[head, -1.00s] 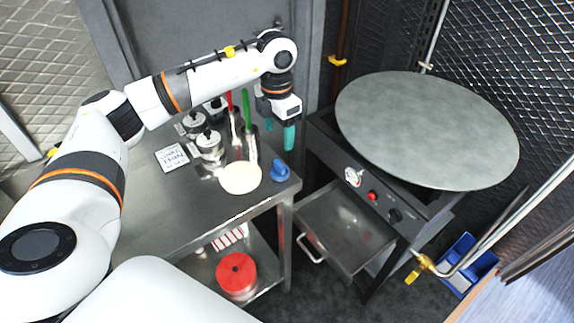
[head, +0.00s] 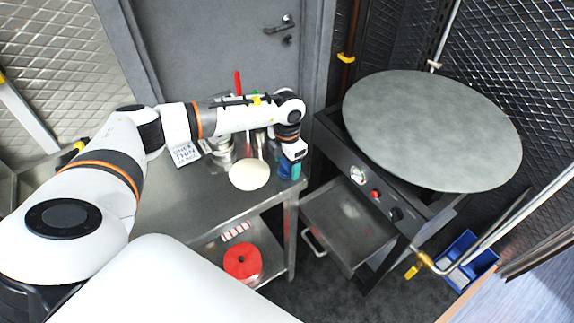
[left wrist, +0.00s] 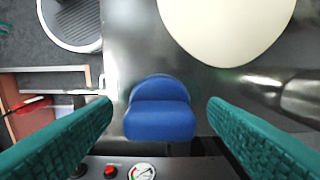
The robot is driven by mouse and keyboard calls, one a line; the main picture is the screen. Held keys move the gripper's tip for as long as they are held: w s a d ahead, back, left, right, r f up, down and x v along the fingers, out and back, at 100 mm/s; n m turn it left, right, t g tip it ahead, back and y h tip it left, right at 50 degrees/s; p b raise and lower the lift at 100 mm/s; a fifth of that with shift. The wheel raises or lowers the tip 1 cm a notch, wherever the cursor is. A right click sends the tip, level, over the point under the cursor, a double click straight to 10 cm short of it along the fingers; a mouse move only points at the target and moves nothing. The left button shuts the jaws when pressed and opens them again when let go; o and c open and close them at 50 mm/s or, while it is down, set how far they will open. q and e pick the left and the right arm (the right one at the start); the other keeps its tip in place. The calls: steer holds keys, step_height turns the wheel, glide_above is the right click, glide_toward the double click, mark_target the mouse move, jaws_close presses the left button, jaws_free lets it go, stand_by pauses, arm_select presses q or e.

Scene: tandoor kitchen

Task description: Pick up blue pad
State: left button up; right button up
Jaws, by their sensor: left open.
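The blue pad (left wrist: 160,118) sits on the steel table near its corner, with a rounded blue top part. In the left wrist view it lies between the two green fingers of my left gripper (left wrist: 160,130), which are apart on either side of it and do not appear to touch it. In the head view my left gripper (head: 290,168) points down over the table's right corner and covers much of the pad. The gripper is open and empty. My right gripper is not in view.
A round cream disc (head: 249,175) lies just left of the pad. Steel pots (head: 219,150) and a white note card (head: 185,153) stand farther left. A large round griddle (head: 432,130) on a black stand is at right. A red container (head: 242,263) sits on the lower shelf.

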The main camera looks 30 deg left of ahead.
arm_select(q)
steer(key=c, duration=1.1)
step_height(320, 180, up, 9)
steer(key=b, duration=0.3)
steer(key=shift+r, duration=0.55)
